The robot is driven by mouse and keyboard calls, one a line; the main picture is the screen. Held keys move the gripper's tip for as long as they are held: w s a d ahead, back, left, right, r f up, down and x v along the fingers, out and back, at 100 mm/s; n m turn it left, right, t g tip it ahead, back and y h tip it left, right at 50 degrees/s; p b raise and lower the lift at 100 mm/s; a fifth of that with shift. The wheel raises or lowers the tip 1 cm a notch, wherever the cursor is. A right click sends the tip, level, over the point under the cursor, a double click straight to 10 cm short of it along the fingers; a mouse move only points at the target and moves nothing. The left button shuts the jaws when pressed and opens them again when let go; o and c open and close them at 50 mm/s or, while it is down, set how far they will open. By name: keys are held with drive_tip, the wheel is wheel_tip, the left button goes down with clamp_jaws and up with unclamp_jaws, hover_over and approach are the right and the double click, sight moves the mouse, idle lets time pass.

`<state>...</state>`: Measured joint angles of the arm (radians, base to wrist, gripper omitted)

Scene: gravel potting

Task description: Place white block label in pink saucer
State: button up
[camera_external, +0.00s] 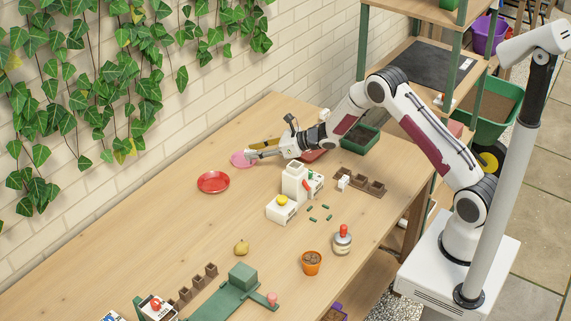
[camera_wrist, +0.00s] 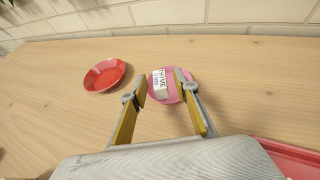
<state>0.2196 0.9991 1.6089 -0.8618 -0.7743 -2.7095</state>
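The white block label (camera_wrist: 160,83), with dark print reading roughly "THYME", shows at the pink saucer (camera_wrist: 174,97) in the wrist view. It appears to rest in the saucer, toward its left side. The saucer also shows in the external view (camera_external: 239,161), near the wall side of the table, but I cannot make out the block there. My gripper (camera_wrist: 160,88) is open, its fingers spread either side of the block with gaps showing. In the external view my gripper (camera_external: 252,154) reaches low over the saucer; the right finger hides part of the saucer in the wrist view.
A red saucer (camera_external: 213,182) sits left of the pink one, also in the wrist view (camera_wrist: 104,75). A white scale-like device (camera_external: 283,207) with a yellow item, a dark-filled green tray (camera_external: 360,139) and brown seed pots (camera_external: 372,187) stand nearer. The wooden table is clear around the red saucer.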

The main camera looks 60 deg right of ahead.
drive_tip(key=v, duration=1)
drive_tip(key=shift+d+r, duration=0.1)
idle(0.6)
drive_tip(key=s+d+r+m+h, duration=0.1)
drive_tip(key=s+r+m+h, duration=0.1)
drive_tip(key=r+m, duration=0.45)
drive_tip(key=s+d+r+m+h, duration=0.2)
drive_tip(key=s+r+m+h, duration=0.1)
drive_tip(key=r+m, duration=0.3)
drive_tip(key=s+r+m+g+h, duration=0.2)
drive_tip(key=s+r+m, duration=0.6)
drive_tip(key=s+m, duration=0.15)
drive_tip(key=s+a+m+g+y, duration=0.1)
drive_tip(key=s+a+m, duration=0.3)
drive_tip(key=s+m, duration=0.5)
drive_tip(key=s+a+m+g+y, duration=0.1)
drive_tip(key=s+a+m+g, duration=0.2)
drive_tip(key=s+m, duration=0.6)
drive_tip(key=s+a, duration=0.2)
drive_tip(key=s, duration=1.1)
drive_tip(key=shift+s+a+g, duration=0.15)
drive_tip(key=shift+s+g, duration=0.15)
drive_tip(key=shift+g, duration=0.1)
